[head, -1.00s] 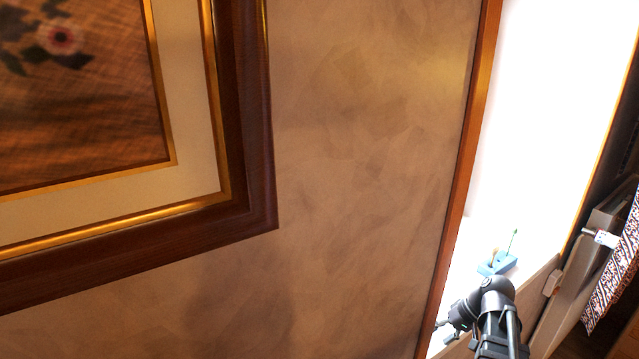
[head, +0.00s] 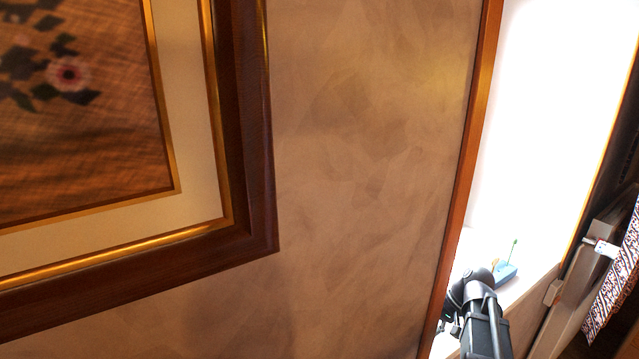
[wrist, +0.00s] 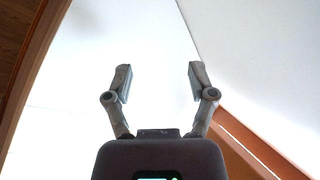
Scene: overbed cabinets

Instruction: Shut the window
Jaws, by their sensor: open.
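A bright, washed-out window opening (head: 545,130) fills the right of the head view, with an orange-brown wooden edge (head: 474,130) along its left. A beige panel (head: 585,265) slants beside its lower right, with a white fitting (head: 604,247) near it; I cannot tell whether this panel is the window's sash. My arm reaches up in front of the opening's lower part, and my gripper is mostly hidden behind it there. In the wrist view my gripper (wrist: 160,83) is open, with nothing between its fingers, facing pale surfaces. No contact with the window shows.
A small blue object (head: 506,274) with a green stem stands on the light sill (head: 533,287), right behind my arm. A large framed picture (head: 246,130) hangs on the tan wall (head: 365,150). Patterned fabric (head: 612,285) hangs at the far right.

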